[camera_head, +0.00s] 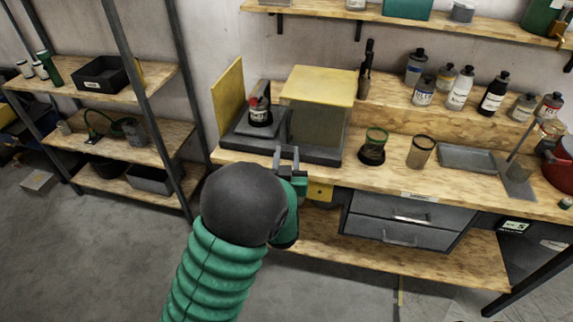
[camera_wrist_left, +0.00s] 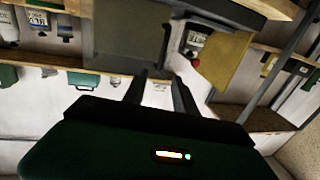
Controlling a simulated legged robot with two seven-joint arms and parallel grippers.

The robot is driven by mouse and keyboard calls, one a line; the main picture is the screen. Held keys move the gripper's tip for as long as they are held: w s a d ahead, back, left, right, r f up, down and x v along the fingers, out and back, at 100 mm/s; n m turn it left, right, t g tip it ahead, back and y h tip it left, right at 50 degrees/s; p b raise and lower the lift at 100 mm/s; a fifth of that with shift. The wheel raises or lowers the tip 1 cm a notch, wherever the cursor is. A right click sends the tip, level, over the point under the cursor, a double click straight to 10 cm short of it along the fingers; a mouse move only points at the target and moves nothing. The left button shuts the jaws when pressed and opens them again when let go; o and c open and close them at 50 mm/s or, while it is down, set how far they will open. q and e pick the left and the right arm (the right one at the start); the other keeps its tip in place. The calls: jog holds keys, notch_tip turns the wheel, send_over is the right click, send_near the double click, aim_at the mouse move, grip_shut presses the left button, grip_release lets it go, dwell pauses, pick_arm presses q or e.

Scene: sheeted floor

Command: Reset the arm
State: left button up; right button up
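My left arm, with a green ribbed sleeve and dark round cover, comes up from the bottom of the head view. Its gripper (camera_head: 287,153) is at the front edge of the wooden workbench (camera_head: 385,183), in front of a grey machine with a yellow top (camera_head: 318,86). In the left wrist view, which appears upside down, the two dark fingers (camera_wrist_left: 160,88) stand apart with nothing between them. A labelled bottle (camera_head: 260,112) stands on the machine's grey left platform; it also shows in the left wrist view (camera_wrist_left: 194,40). My right gripper is not in view.
A yellow panel (camera_head: 228,97) stands left of the machine. A dark jar with a green rim (camera_head: 373,147), a glass jar (camera_head: 420,152) and a grey tray (camera_head: 467,158) sit on the bench. Several bottles line the raised ledge. Open floor (camera_head: 110,260) lies to the left.

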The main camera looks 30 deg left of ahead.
pick_arm(q)
jog(key=v, duration=0.3)
jog(key=shift+s+d, duration=0.1)
jog(key=shift+s, duration=0.1)
jog(key=s+d+f+m+g+h, duration=0.3)
jog(key=s+d+f+g+h, duration=0.5)
jog(key=f, duration=0.3)
jog(key=s+f+m+g, duration=0.1)
jog(key=s+g, duration=0.4)
jog(key=s, duration=0.9)
jog(key=shift+s+f+m+g+y, duration=0.3)
jog(key=shift+s+f+m+g, duration=0.1)
jog(key=shift+f, duration=0.3)
jog(key=shift+w, duration=0.1)
